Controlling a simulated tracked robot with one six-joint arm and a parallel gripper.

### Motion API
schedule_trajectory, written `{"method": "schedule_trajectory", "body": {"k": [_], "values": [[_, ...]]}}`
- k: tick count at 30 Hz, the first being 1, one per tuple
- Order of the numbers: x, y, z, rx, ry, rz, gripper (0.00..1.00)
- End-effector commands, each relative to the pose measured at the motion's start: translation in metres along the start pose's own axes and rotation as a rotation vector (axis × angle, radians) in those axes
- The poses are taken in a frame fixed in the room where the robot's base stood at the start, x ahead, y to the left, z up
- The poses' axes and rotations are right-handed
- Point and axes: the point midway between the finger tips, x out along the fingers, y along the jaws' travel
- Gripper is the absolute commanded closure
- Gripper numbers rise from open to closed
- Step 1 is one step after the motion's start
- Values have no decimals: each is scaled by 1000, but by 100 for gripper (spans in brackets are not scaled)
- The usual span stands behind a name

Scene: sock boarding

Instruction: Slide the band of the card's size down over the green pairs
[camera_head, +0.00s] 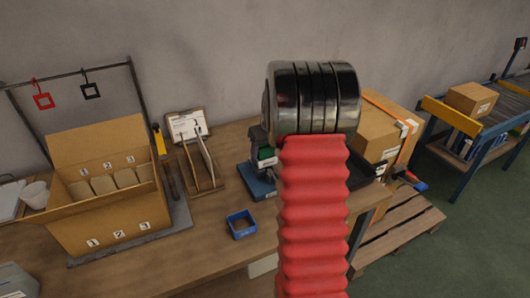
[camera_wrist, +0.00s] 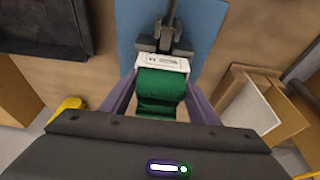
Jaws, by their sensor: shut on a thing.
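The green pairs (camera_wrist: 160,90) stand between my gripper's two purple fingers in the wrist view. A white band (camera_wrist: 162,63) with a printed label crosses them at the fingertips. My gripper (camera_wrist: 162,76) is shut on the white band, with one finger at each side. A dark metal clamp (camera_wrist: 167,40) is just beyond the band, over a blue base plate (camera_wrist: 205,25). In the head view the green pairs (camera_head: 265,153) and the blue base (camera_head: 257,180) show left of my red arm sleeve. The gripper's fingers cannot be made out there. A clipboard with a card (camera_head: 187,124) leans behind; its writing is unreadable.
A cardboard box (camera_head: 115,230) with numbered compartments stands on the table at left. A rail behind it carries a red hook tag (camera_head: 43,101) and a black one (camera_head: 90,91). A divider rack (camera_head: 203,185) and small blue bin (camera_head: 241,225) stand between the box and the stand.

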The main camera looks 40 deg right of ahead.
Motion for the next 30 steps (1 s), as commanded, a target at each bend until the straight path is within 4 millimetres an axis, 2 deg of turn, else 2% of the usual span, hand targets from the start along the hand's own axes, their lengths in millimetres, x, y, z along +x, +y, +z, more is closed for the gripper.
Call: {"method": "schedule_trajectory", "body": {"k": [11, 12, 21, 30], "values": [[2, 1, 1, 1, -1, 0, 65], [2, 1, 1, 1, -1, 0, 44], [2, 1, 1, 1, -1, 0, 23], [0, 1, 1, 1, 0, 0, 23]]}}
